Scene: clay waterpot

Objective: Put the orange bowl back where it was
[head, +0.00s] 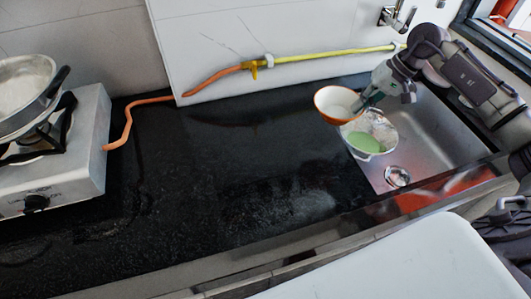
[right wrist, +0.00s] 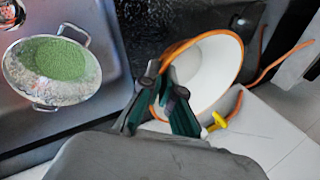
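The orange bowl (head: 334,104), orange outside and white inside, is at the sink's left edge in the head view, apparently above the counter. It also shows large in the right wrist view (right wrist: 218,66), tilted with its inside towards the camera. My right gripper (head: 364,103) is at the bowl's right side. In the right wrist view its two fingers (right wrist: 165,88) are on either side of the bowl's rim, shut on it. My left gripper is not in view.
A two-handled metal pot with green contents (head: 366,142) stands in the sink (head: 425,130), just below the bowl. The black counter (head: 220,160) is clear between the sink and the white stove (head: 85,150) with its pan. An orange hose (head: 128,120) runs along the wall.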

